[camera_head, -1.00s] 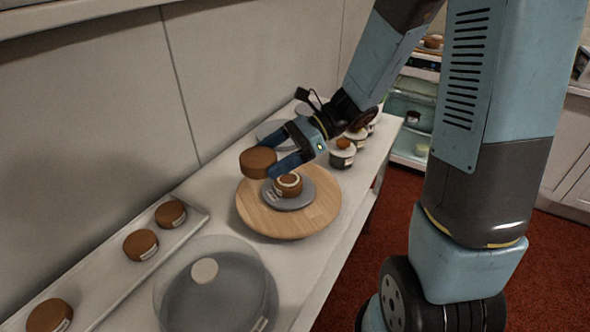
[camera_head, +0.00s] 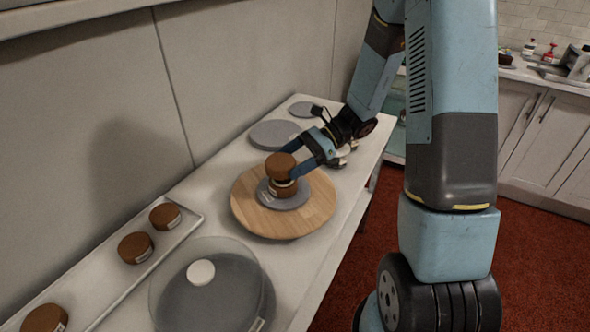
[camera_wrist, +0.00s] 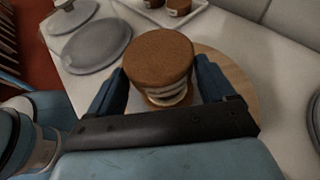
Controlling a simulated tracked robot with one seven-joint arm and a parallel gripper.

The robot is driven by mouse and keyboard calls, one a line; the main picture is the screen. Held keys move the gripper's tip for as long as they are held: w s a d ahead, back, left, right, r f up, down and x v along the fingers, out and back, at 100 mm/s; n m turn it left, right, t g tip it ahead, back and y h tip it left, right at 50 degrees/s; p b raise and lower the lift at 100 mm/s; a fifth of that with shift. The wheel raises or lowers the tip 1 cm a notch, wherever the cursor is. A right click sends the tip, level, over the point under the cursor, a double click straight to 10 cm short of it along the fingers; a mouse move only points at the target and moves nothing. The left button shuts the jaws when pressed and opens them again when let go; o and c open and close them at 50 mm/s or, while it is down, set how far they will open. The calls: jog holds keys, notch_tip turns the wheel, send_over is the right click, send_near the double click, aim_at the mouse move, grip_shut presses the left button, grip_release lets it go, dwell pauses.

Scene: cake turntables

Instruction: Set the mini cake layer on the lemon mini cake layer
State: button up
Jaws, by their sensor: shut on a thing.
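My gripper (camera_head: 293,160) is shut on a brown mini cake layer (camera_head: 279,165); the wrist view shows this layer (camera_wrist: 160,58) level between the two fingers. The lemon mini cake layer (camera_head: 283,189), brown with a pale cream top and a label, sits on a grey board (camera_head: 293,203). The held layer is directly over it, roughly in line; in the wrist view the pale band (camera_wrist: 167,94) shows just below. I cannot tell whether the two touch. The board lies on a round wooden turntable (camera_head: 252,213).
A long white tray (camera_head: 107,293) at left holds several brown layers (camera_head: 136,247). A clear dome with a white knob (camera_head: 201,272) stands in front of the turntable. Grey discs (camera_head: 275,134) lie behind it. A wall runs along the left side.

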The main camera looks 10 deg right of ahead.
jog(key=shift+f, duration=1.6)
jog(key=o, duration=0.9)
jog(key=shift+f, duration=0.1)
jog(key=v, duration=1.2)
jog(key=s+d+r+n+t+h, duration=0.1)
jog(key=s+r+n+t+h, duration=0.2)
jog(key=s+r, duration=0.4)
jog(key=s+d+r+n+t+h, duration=0.1)
jog(key=s+r+n+t+h, duration=0.2)
jog(key=s+r+n+h, duration=0.2)
jog(key=s+d+r+n+t+h, duration=0.1)
jog(key=s+r+n+t+h, duration=0.2)
jog(key=s+r, duration=0.6)
jog(key=shift+s+d+r+n+h, duration=0.1)
jog(key=shift+d+r+n+h, duration=0.1)
jog(key=shift+n+h, duration=0.55)
jog(key=shift+s+d+r+n+h, duration=0.15)
jog(key=shift+n+h, duration=0.1)
jog(key=shift+n, duration=0.9)
